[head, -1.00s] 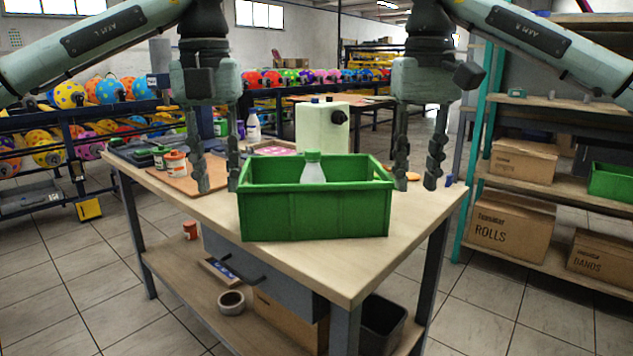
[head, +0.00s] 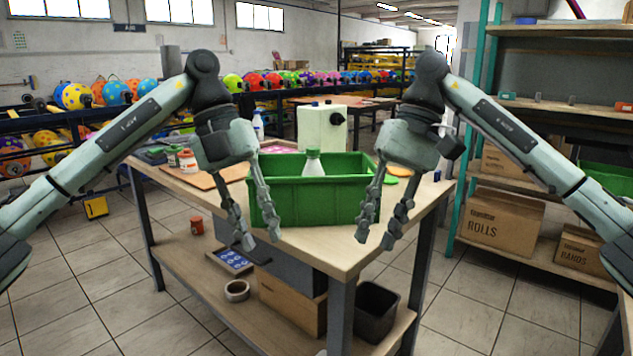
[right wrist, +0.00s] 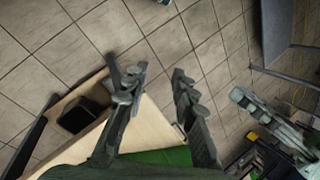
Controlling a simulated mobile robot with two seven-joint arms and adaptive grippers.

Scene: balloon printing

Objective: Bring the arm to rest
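My left gripper (head: 260,244) hangs tilted in front of the left end of the green crate (head: 315,203), with its fingers apart and nothing between them. My right gripper (head: 374,244) hangs in front of the crate's right end, also with fingers apart and empty. In the right wrist view the right gripper (right wrist: 155,88) shows its two fingers spread over the tabletop edge and floor. Both arms stand clear of the crate's inside. The crate sits on the wooden table (head: 335,250) and holds a white bottle with a green cap (head: 313,165).
A pale box-shaped machine (head: 321,127) stands behind the crate. Jars (head: 187,161) and a brown board stand at the table's left. A lower shelf holds a tape roll (head: 237,290) and a black bin (head: 376,312). Shelving with cartons (head: 503,222) stands to the right.

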